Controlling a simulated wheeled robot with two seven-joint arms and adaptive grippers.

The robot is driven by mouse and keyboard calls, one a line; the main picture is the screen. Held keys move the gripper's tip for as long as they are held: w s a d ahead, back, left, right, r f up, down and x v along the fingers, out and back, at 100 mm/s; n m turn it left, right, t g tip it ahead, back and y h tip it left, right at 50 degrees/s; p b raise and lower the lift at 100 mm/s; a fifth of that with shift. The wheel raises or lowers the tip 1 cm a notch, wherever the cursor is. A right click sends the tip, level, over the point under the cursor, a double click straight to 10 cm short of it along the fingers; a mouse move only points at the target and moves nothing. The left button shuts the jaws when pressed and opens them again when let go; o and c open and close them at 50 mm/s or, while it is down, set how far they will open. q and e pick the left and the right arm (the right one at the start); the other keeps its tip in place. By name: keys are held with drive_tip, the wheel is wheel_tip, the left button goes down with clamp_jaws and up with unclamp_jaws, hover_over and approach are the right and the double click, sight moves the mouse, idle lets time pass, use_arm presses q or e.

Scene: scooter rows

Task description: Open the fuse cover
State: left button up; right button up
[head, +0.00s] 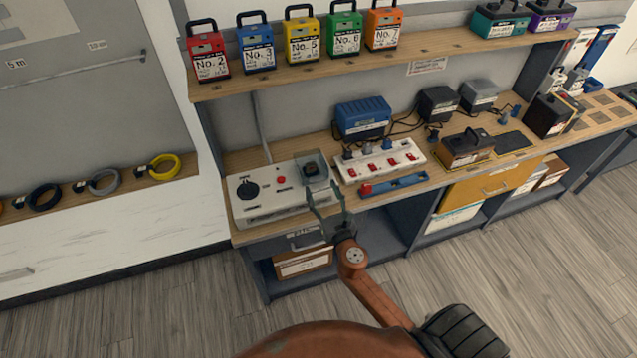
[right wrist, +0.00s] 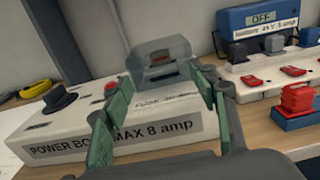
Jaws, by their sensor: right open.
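The fuse cover (head: 318,163) is a clear grey box on the right part of the white power box (head: 268,208). In the right wrist view the cover (right wrist: 160,50) stands ahead of my fingers. My right gripper (head: 329,202) is open at the power box's front right corner. Its green fingers (right wrist: 160,95) are spread, with nothing gripped; I cannot tell whether a fingertip touches the cover. My left gripper is not in view.
The power box has a black knob (head: 248,188) and a red button (head: 281,180). A white power strip (head: 380,165) with red switches and a blue holder (head: 395,186) lie close on the right. A shelf (head: 300,78) with numbered battery packs hangs above.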

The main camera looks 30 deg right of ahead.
sight(318, 181)
drive_tip(key=shift+x, duration=1.85)
drive_tip(key=shift+c, duration=0.7)
clamp_jaws()
